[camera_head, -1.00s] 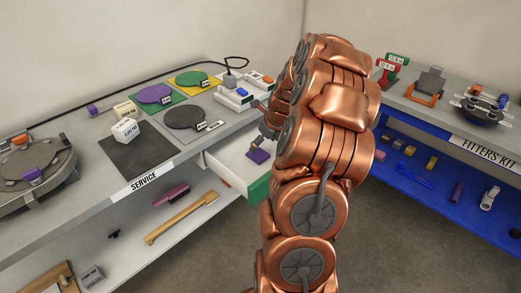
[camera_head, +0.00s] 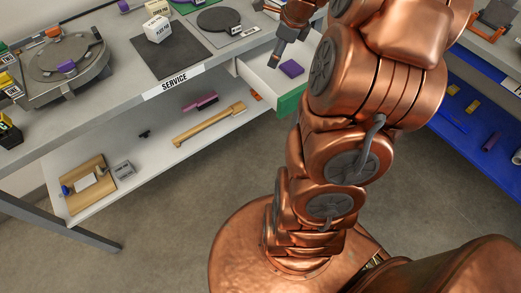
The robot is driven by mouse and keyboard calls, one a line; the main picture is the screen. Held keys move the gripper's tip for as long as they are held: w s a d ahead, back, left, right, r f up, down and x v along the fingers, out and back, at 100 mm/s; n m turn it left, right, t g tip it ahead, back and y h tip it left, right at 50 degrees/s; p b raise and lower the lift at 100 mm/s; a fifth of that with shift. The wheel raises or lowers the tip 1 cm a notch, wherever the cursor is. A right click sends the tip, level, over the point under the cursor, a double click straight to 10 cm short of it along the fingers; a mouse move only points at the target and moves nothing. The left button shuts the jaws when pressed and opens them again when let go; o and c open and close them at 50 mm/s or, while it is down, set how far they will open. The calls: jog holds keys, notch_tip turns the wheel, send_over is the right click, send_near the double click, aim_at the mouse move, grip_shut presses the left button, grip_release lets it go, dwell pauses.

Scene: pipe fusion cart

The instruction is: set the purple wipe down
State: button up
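My copper arm stands close to the right of the drawer and covers part of that side.
The grey service bench (camera_head: 120,90) holds a round turntable (camera_head: 60,70) with a purple block on it, a dark mat (camera_head: 165,58) and a white cube (camera_head: 158,31). A lower shelf (camera_head: 140,165) carries a yellow-handled tool (camera_head: 208,124). A blue shelf (camera_head: 470,125) is at right.

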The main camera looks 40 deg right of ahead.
jog(key=s+a+r+n+g, duration=0.1)
jog(key=s+a+n, duration=0.3)
jog(key=a+n, duration=0.45)
jog(key=s+a+r+n+g, duration=0.2)
jog(key=s+a+n, duration=0.35)
jog(key=a, duration=0.55)
jog(key=s+a+n+g, duration=0.1)
jog(key=s+a+n, duration=0.2)
jog(key=s+n, duration=0.4)
jog(key=s+a+f+n+g+h, duration=0.1)
jog(key=s+a+n, duration=0.3)
jog(key=s+n, duration=0.4)
jog(key=shift+s, duration=0.25)
jog(key=shift+f, duration=0.1)
notch_tip(320, 180, up, 5)
jog(key=p, duration=0.5)
